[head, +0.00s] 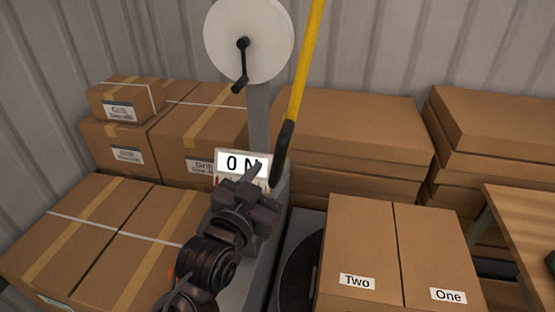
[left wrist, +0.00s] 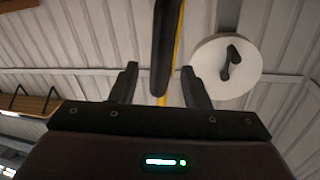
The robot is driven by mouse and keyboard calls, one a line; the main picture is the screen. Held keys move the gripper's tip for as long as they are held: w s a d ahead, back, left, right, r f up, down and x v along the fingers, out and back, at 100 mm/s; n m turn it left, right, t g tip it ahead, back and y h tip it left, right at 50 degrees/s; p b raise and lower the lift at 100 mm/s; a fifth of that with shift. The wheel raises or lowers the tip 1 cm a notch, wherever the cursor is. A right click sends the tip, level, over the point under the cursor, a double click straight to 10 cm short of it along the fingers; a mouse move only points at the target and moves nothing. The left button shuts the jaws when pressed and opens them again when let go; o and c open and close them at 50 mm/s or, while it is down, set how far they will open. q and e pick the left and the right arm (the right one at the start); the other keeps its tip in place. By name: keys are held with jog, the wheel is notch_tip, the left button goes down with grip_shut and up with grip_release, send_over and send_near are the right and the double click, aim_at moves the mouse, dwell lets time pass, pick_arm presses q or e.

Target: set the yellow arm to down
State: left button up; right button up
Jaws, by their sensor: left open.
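The yellow arm (head: 306,65) stands nearly upright, leaning a little right at its top, which runs out of the head view. Its lower end is a black section (head: 282,155). My left gripper (head: 258,176) is open and empty, just left of and near that black section. In the left wrist view the black section (left wrist: 162,50) lines up between my two open fingers (left wrist: 159,90), with a strip of the yellow arm (left wrist: 175,58) beside it. I cannot tell how far beyond the fingertips it is. My right gripper is not in view.
A white wheel (head: 262,50) with a black crank (head: 241,68) sits on a grey post (head: 258,118). A display reading 0 N (head: 229,162) is behind my gripper. Cardboard boxes labelled Two and One (head: 372,240) stand right; more boxes (head: 75,235) stand left. A wooden table (head: 528,225) is far right.

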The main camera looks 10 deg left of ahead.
aim_at(275, 166)
pick_arm(q)
jog(key=w, duration=0.3)
jog(key=w+p, duration=0.1)
jog(key=shift+w+d, duration=0.25)
jog(key=shift+d, duration=0.1)
jog(key=shift+w+f, duration=0.15)
jog(key=shift+w, duration=0.2)
jog(key=shift+d, duration=0.1)
jog(key=c, duration=0.7)
grip_shut()
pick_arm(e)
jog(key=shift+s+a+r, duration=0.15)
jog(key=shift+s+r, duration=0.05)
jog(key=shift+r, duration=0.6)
